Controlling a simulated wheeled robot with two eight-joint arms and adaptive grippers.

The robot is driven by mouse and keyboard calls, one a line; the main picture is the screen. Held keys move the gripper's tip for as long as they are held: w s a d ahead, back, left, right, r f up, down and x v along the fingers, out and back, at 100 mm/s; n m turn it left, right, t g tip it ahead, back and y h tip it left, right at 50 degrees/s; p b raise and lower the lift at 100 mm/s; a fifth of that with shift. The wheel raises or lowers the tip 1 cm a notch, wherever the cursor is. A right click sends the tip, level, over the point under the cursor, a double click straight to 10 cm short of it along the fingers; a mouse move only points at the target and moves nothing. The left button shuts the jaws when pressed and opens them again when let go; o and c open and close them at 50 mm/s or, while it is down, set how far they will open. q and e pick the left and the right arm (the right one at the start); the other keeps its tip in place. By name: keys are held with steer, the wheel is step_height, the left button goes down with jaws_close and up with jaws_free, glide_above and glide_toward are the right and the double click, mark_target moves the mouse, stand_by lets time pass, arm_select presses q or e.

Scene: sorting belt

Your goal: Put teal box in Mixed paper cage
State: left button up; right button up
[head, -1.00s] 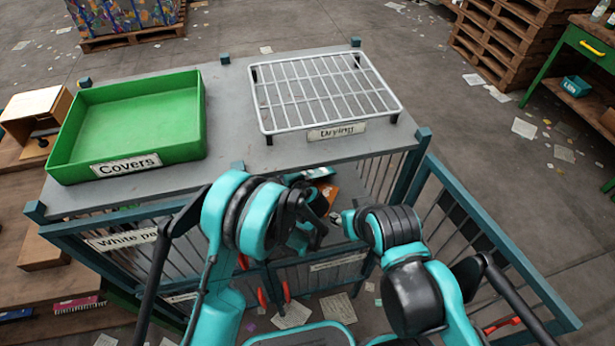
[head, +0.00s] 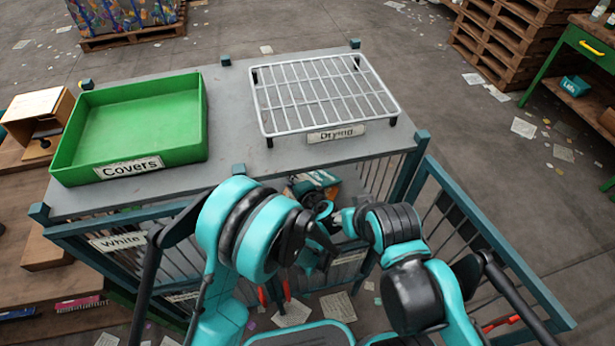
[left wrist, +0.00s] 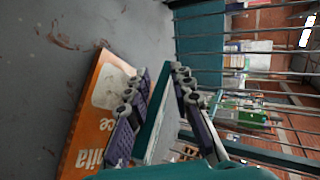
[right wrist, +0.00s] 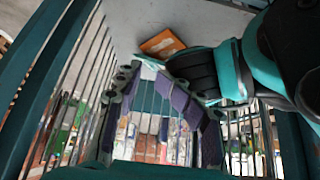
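The teal box (head: 318,179) shows just beyond my left gripper (head: 322,212), inside the open right-hand cage under the grey top. In the left wrist view the box (left wrist: 150,122) is a teal edge and pale face between the two fingers of my left gripper (left wrist: 160,74), which look closed on it. An orange box (left wrist: 92,118) lies on the cage's grey floor beside it; it also shows in the right wrist view (right wrist: 162,43). My right gripper (right wrist: 165,95) has its fingers spread and empty. The cage label (head: 350,257) is too small to read.
A green Covers tray (head: 130,125) and a white wire Drying rack (head: 325,95) stand on the grey top (head: 225,150). The White paper cage (head: 120,240) is at the left. An open barred door (head: 490,240) stands at the right. Papers litter the floor.

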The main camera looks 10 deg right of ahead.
arm_select(q)
step_height(320, 180, up, 8)
steer(key=s+p, duration=0.2)
steer(key=p, duration=0.2)
steer(key=shift+s+d+f+p, duration=0.25)
steer(key=shift+s+d+p, duration=0.05)
steer(key=shift+d, duration=0.05)
